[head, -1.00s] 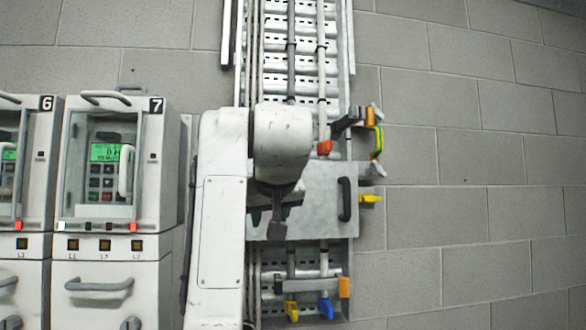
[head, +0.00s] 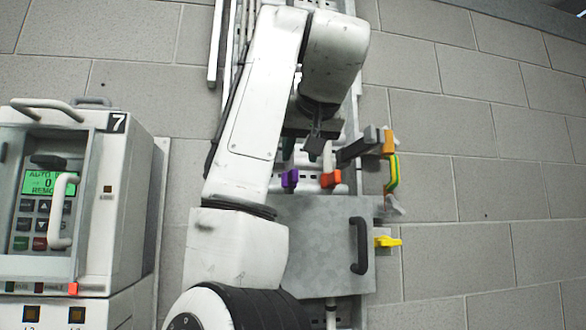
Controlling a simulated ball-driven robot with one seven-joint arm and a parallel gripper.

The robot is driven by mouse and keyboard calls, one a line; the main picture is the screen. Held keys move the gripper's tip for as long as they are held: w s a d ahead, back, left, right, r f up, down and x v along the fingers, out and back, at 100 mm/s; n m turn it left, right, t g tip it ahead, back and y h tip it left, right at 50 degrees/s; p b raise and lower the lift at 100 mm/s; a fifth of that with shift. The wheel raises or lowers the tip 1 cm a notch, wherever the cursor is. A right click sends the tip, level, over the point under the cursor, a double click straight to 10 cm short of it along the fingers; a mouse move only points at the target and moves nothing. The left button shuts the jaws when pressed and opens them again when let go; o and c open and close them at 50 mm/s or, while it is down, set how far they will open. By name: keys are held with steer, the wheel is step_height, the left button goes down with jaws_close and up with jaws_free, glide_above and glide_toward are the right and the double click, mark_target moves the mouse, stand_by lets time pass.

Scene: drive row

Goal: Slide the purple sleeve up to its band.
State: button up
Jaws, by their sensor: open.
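The purple sleeve (head: 290,179) shows in the head view just above the grey metal box, to the left of an orange-red sleeve (head: 330,179). It is small and seems to sit on a thin upright conductor. Its band cannot be made out; my arm hides the run above it. My gripper (head: 314,145) hangs just above and to the right of the purple sleeve, with dark fingers. It is open and apart from the sleeve as far as I can tell.
A grey box (head: 318,240) with a black handle (head: 359,245) lies below. Drive cabinet 7 (head: 125,210) stands left. The brick wall at right is bare.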

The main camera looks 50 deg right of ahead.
mark_target(294, 171)
steer(key=p+x, duration=0.2)
steer(key=x, duration=0.5)
steer(key=shift+w+d, duration=0.15)
jaws_close()
stand_by(0.4)
